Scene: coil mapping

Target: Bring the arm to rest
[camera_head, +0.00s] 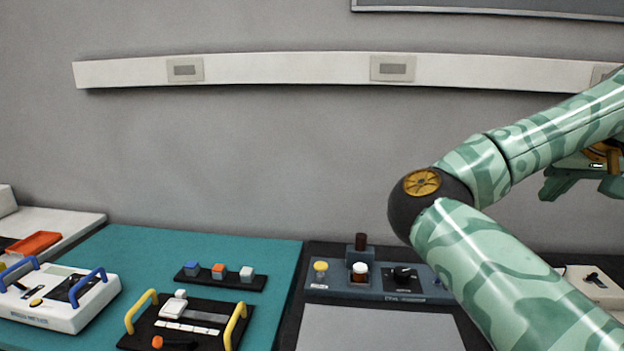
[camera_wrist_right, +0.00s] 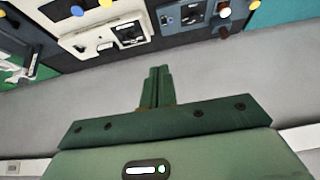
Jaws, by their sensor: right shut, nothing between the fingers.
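My right arm (camera_head: 490,200), in green camouflage, is bent at the elbow on the right side of the head view. Part of the right gripper (camera_head: 572,180) shows at the right edge, raised against the wall and partly hidden behind the upper arm link. In the right wrist view the two green fingers of the right gripper (camera_wrist_right: 158,72) are together, with nothing between them. They are in the air, apart from the bench devices. My left gripper is not in view.
A grey-blue control panel (camera_head: 330,291) with knobs stands below the elbow. A teal mat (camera_head: 130,250) carries a black holder with coloured blocks (camera_head: 220,276) and a black device with yellow handles (camera_head: 185,325). A white device with blue handles (camera_head: 70,310) is at left. The wall bears a white rail (camera_head: 290,67).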

